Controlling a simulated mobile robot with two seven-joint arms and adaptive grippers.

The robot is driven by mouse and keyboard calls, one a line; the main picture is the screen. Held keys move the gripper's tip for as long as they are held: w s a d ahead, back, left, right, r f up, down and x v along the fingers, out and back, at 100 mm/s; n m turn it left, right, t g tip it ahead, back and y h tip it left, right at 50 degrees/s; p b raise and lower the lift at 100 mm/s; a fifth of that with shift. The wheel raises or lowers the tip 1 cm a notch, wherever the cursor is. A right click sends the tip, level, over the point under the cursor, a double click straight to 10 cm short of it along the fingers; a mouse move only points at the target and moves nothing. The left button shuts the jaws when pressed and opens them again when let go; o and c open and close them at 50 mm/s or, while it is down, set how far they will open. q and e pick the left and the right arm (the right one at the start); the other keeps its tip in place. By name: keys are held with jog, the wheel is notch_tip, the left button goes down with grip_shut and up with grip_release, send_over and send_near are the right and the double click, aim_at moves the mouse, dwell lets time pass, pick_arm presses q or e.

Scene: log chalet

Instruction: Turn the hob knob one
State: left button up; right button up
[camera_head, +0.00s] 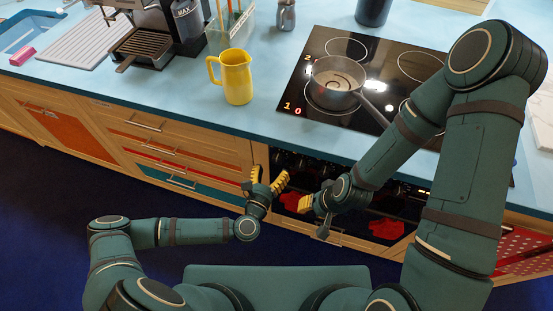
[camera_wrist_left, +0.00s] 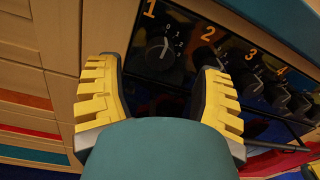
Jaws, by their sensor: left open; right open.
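Hob knob one (camera_wrist_left: 160,53) is a round dark knob with a pale pointer mark, below an orange "1" on the black control panel. In the left wrist view it lies between the two yellow-padded fingers of my left gripper (camera_wrist_left: 160,70), with a visible gap on either side. In the head view my left gripper (camera_head: 268,179) is open just in front of the panel's left end. My right gripper (camera_head: 313,215) is open and empty to its right, in front of the oven. Knob one is too small to make out clearly in the head view.
Knobs two (camera_wrist_left: 208,57), three (camera_wrist_left: 249,83) and four (camera_wrist_left: 281,97) continue the row rightward. On the worktop, a saucepan (camera_head: 337,95) stands on the black hob (camera_head: 300,80), with a yellow jug (camera_head: 236,80) to the left. Red cloth-like shapes (camera_head: 385,228) show at the oven front.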

aim_at(276, 162)
pick_arm(q)
jog(key=shift+x, duration=2.35)
grip_shut()
